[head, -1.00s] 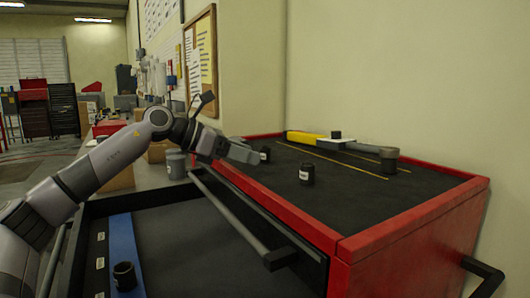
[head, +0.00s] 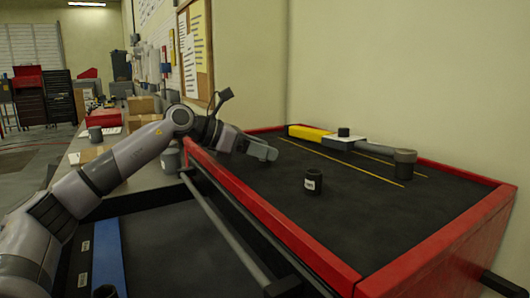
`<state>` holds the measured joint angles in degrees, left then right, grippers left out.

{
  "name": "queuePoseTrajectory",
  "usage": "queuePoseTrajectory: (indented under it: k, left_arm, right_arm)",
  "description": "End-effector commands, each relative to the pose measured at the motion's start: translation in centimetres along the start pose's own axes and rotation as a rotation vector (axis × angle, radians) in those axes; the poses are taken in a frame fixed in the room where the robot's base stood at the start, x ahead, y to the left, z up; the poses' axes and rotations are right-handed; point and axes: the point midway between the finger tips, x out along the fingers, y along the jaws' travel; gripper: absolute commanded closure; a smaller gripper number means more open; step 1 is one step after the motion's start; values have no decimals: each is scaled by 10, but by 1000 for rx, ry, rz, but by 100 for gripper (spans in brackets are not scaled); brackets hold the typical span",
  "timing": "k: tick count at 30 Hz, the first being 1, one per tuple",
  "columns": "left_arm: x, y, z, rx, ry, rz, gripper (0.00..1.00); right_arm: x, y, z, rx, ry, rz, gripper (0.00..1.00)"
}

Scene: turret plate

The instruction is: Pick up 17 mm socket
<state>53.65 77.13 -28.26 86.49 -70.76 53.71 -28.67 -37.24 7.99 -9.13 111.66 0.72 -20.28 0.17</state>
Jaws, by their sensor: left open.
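A small black socket with a white label (head: 313,181) stands upright on the dark mat of the red tool chest. Another black socket (head: 105,291) shows at the bottom edge, by the blue rail in the open drawer. The labels are too small to read, so I cannot tell which one is 17 mm. My left gripper (head: 265,151) is open over the chest's left part, behind and left of the standing socket and apart from it. A socket seen earlier near its fingertips is now hidden, apparently behind the gripper. My right gripper is not in view.
A yellow-and-grey tool (head: 310,133) lies along the back of the chest, with a small black piece (head: 343,132) and a dark cylindrical head (head: 405,163). A raised red rim (head: 270,215) borders the mat. A grey cup (head: 170,160) stands left. The mat's front is clear.

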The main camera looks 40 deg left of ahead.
Motion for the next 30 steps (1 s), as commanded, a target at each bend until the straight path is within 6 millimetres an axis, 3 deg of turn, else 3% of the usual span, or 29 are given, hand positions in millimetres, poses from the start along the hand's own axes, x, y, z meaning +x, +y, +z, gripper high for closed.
queuePoseTrajectory:
  k: [6, 14, 15, 20, 30]
  left_arm:
    - [26, -1, 4, -2, -2, -1, 41]
    - [30, -1, 2, 0, 0, 0, 41]
    - [29, -1, 2, 0, 0, 0, 44]
    - [29, -1, 2, 0, 0, 0, 96]
    - [28, -1, 3, 0, -1, 0, 97]
  right_arm:
    - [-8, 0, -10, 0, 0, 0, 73]
    - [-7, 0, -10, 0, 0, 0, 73]
    - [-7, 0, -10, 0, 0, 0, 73]
    - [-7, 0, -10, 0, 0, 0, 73]
    - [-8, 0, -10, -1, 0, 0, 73]
